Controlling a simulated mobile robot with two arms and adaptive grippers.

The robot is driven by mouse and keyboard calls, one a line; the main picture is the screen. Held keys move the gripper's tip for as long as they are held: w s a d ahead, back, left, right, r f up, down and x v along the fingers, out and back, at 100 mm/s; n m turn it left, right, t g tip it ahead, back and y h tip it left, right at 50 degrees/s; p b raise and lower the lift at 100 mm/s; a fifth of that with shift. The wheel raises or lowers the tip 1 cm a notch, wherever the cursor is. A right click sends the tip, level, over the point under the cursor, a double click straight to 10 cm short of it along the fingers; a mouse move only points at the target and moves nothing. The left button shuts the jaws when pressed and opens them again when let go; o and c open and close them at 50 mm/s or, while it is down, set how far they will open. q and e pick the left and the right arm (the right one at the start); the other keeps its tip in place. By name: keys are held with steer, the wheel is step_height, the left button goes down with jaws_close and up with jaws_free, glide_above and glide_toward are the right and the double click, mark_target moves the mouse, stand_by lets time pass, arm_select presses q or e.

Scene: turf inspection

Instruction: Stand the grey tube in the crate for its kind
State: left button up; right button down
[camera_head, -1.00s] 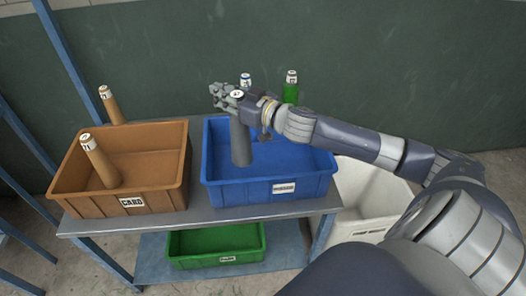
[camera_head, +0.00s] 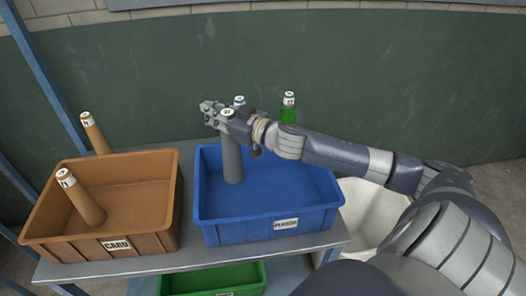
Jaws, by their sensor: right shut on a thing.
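The grey tube (camera_head: 232,160) has a white label on its top end and stands nearly upright. My right gripper (camera_head: 214,114) is shut on it near the top. The tube's lower part is within the blue crate (camera_head: 235,232), toward its back left. I cannot tell whether its bottom touches the crate floor. The blue crate has a white front label that seems to read "PLASTIC". The brown crate (camera_head: 65,250), labelled "CARD", stands to its left with a brown tube (camera_head: 82,197) leaning in it. My left gripper is not in view.
Another brown tube (camera_head: 95,134) shows behind the brown crate. A green tube (camera_head: 289,110) and a white-and-blue-topped tube (camera_head: 239,101) show behind the blue crate, their lower parts hidden. A green crate (camera_head: 205,282) sits below. A white bin (camera_head: 372,212) stands right, partly behind my arm.

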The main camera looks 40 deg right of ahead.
mark_target(233, 168)
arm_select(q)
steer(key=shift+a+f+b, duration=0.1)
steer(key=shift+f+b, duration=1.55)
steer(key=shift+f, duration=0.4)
arm_select(e)
step_height(233, 168, down, 14)
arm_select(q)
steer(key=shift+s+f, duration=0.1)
arm_select(e)
steer(key=shift+f, duration=0.15)
steer(key=c, duration=1.4)
jaws_free()
steer(key=shift+w, duration=0.1)
steer(key=shift+c, duration=0.2)
